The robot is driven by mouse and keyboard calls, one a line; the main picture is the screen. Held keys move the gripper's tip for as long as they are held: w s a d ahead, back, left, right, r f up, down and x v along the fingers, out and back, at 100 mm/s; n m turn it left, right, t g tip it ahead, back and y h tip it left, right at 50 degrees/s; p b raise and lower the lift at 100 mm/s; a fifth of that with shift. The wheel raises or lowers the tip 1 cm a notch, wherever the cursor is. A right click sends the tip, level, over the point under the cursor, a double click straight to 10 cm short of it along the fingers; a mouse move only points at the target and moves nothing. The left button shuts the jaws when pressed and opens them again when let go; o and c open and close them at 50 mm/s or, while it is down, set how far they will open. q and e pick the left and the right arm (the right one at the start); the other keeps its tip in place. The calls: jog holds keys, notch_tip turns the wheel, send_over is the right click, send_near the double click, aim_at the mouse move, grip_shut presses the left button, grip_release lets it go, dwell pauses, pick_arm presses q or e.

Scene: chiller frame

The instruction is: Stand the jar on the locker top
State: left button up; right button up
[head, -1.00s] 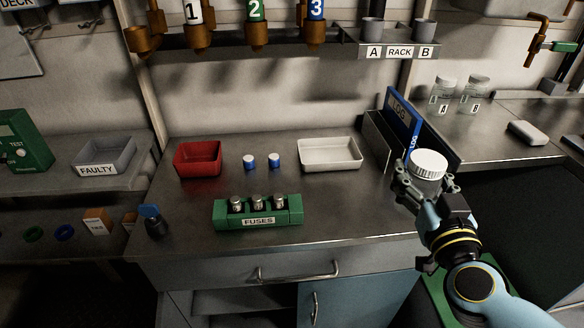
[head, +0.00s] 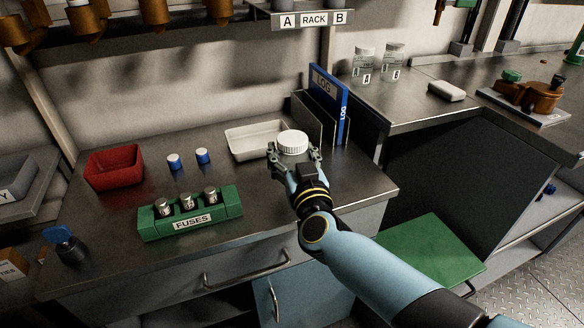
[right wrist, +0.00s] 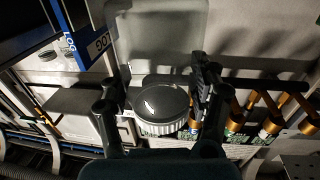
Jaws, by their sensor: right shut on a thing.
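The jar (head: 292,141) shows mainly as a round white ribbed lid in the head view; its body is hidden behind my gripper. My right gripper (head: 293,154) is shut on it, one finger on each side, over the right part of the bench. In the right wrist view the jar's lid (right wrist: 160,106) sits between the two fingers, its top in shadow. A low, flat green surface (head: 430,254) lies at the lower right beside the bench; I cannot tell for sure that it is the locker top. My left gripper is not in view.
A white tray (head: 240,143) and a LOG binder in its holder (head: 329,100) stand close to my right gripper. A green fuse block (head: 191,221), red bin (head: 114,166) and two blue-and-white cylinders stand to the left. Jars A and B (head: 393,62) stand on the right counter. The green surface looks clear.

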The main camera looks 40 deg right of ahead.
notch_tip(320, 180, down, 2)
jog(key=shift+f+b, duration=0.2)
jog(key=shift+b, duration=0.2)
jog(key=shift+r, duration=0.15)
jog(key=o, duration=0.7)
jog(key=shift+f, duration=0.25)
jog(key=o, duration=0.5)
